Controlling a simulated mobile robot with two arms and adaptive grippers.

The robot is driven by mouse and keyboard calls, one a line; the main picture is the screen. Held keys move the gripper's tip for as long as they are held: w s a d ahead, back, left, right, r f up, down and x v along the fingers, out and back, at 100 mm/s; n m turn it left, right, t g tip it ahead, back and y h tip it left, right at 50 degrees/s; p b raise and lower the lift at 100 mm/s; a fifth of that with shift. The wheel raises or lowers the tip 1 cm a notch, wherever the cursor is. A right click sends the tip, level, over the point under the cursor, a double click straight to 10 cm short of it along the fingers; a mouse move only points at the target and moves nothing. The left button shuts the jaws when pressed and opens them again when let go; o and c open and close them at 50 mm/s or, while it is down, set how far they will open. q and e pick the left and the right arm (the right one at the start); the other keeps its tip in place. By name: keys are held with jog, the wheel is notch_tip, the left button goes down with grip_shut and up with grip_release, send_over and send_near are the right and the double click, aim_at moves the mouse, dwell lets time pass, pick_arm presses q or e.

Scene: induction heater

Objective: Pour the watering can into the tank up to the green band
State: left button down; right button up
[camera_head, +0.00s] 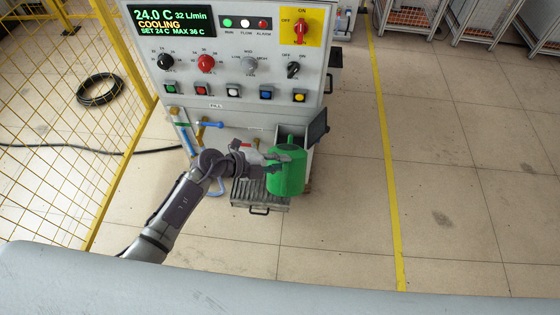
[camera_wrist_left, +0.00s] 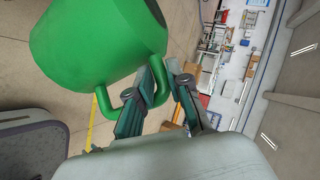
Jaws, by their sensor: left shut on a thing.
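The green watering can (camera_head: 288,172) is held in front of the lower right of the control cabinet, beside and partly over the open-topped tank (camera_head: 309,140). My left gripper (camera_head: 268,168) is shut on the can's handle. In the left wrist view the can's body (camera_wrist_left: 95,40) fills the upper left, and its green handle passes by the fingers of the left gripper (camera_wrist_left: 168,88). The can hides most of the tank; I cannot see the green band, the water level or any flowing water. My right gripper is not in view.
The control cabinet (camera_head: 225,100) has knobs, buttons and a display reading 24.0 C, COOLING. A dark lid (camera_head: 318,126) stands raised by the tank. A ribbed drawer or tray (camera_head: 258,194) juts out below. Hoses and a yellow mesh fence (camera_head: 65,130) are left; open floor is right.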

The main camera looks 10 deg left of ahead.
pick_arm(q)
jog(key=shift+w+r+n+g+p, duration=0.2)
jog(key=shift+w+r+p, duration=0.4)
jog(key=shift+p, duration=0.45)
jog(key=shift+w+r+n+g+p, duration=0.1)
jog(key=shift+w+r+g+p, duration=0.2)
jog(key=shift+r+p, duration=0.55)
dwell(3.2)
jog(key=shift+w+r+p, duration=0.55)
jog(key=shift+w+p, duration=0.2)
jog(key=shift+p, duration=0.6)
dwell(1.5)
